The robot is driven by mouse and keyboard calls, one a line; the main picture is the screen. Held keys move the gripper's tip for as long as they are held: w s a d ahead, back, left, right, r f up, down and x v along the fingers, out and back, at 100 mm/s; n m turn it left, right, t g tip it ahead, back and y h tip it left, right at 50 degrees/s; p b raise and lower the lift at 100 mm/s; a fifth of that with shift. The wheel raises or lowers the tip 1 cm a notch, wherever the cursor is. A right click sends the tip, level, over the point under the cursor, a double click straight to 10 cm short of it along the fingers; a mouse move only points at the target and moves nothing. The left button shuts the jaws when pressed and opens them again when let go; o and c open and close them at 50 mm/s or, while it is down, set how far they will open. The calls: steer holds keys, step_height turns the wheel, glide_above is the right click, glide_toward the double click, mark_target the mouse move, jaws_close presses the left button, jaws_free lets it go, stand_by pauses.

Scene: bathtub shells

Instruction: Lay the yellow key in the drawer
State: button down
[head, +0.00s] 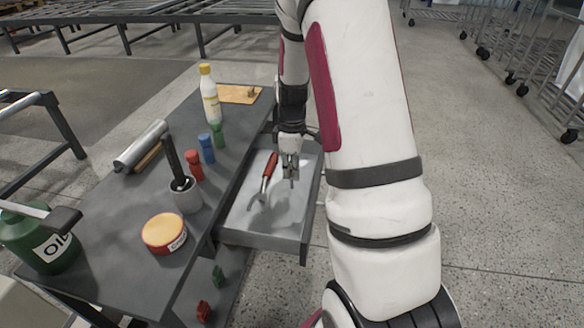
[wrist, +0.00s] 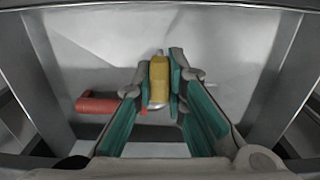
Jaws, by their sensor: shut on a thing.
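The grey drawer (head: 290,222) is pulled out from the right side of the dark table. My gripper (head: 291,176) points down inside its outline, over the back right part. In the wrist view my gripper (wrist: 160,92) is shut on the yellow key (wrist: 158,72), with a teal-lined finger on each side of it. The drawer floor (wrist: 225,55) is beneath; I cannot tell whether the key touches it. In the head view the key is too small to make out.
A red-handled tool (head: 268,170) lies in the drawer, left of my gripper; its handle also shows in the wrist view (wrist: 98,105). The dark table (head: 120,205) holds a bottle (head: 210,97), small coloured bottles, a grey cup (head: 185,197) and a round tin (head: 163,233).

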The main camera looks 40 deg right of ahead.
steer(key=c, duration=1.6)
jaws_free()
steer(key=shift+c, duration=0.2)
step_height(320, 180, up, 13)
steer(key=p, duration=0.4)
steer(key=s+a+r+m, duration=0.2)
steer(key=s+a+r, duration=0.3)
steer(key=a+r, duration=0.3)
steer(key=s+a+r+m, duration=0.1)
steer(key=s+a, duration=0.3)
steer(key=s, duration=0.4)
steer(key=s+a+r+m, duration=0.2)
steer(key=s+a, duration=0.3)
steer(key=s, duration=0.3)
steer(key=s+a+r+m+t, duration=0.1)
steer(key=s+a, duration=0.3)
steer(key=s, duration=0.4)
steer(key=shift+a+r+m, duration=0.35)
steer(key=shift+r+m, duration=0.15)
steer(key=shift+m, duration=0.4)
